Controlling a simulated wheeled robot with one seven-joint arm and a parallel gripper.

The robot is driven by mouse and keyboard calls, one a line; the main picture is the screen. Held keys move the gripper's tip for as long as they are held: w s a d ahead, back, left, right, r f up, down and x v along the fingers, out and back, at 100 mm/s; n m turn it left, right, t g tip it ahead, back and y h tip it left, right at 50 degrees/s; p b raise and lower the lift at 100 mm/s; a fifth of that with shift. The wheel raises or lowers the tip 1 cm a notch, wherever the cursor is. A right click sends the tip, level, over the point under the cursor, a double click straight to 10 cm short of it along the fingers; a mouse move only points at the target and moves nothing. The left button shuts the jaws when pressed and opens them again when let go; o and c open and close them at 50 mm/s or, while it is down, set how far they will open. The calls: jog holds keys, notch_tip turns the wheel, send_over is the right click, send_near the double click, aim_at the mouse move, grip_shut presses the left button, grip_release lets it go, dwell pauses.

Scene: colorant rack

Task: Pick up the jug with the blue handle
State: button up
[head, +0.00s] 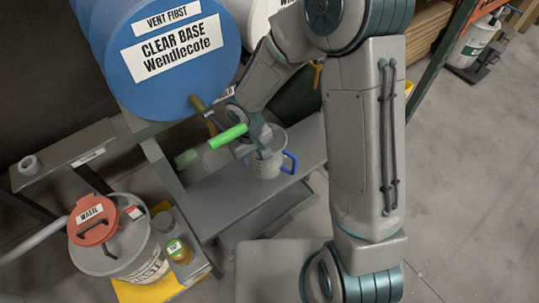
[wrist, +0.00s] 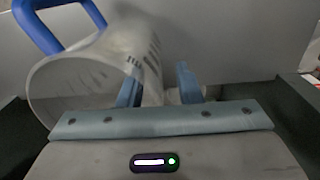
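The clear jug (head: 266,165) with graduation marks stands on the grey shelf below the blue drum. Its blue handle (head: 290,163) points right in the head view. In the wrist view the jug (wrist: 95,75) fills the left side, its open mouth towards the camera and its blue handle (wrist: 55,22) at upper left. My gripper (wrist: 158,88) is open at the jug's rim. One finger appears within the jug's outline and the other outside its right wall, with a gap visible. I cannot tell whether either finger touches. In the head view my gripper (head: 260,143) is partly hidden by my arm.
A blue drum (head: 160,55) with a green-handled valve (head: 228,136) is close beside my gripper. The grey shelf (head: 225,200) has bare room left of the jug. A waste bucket (head: 120,255) and small containers (head: 178,250) stand at lower left. Open floor lies right.

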jog(key=shift+f, duration=0.1)
grip_shut()
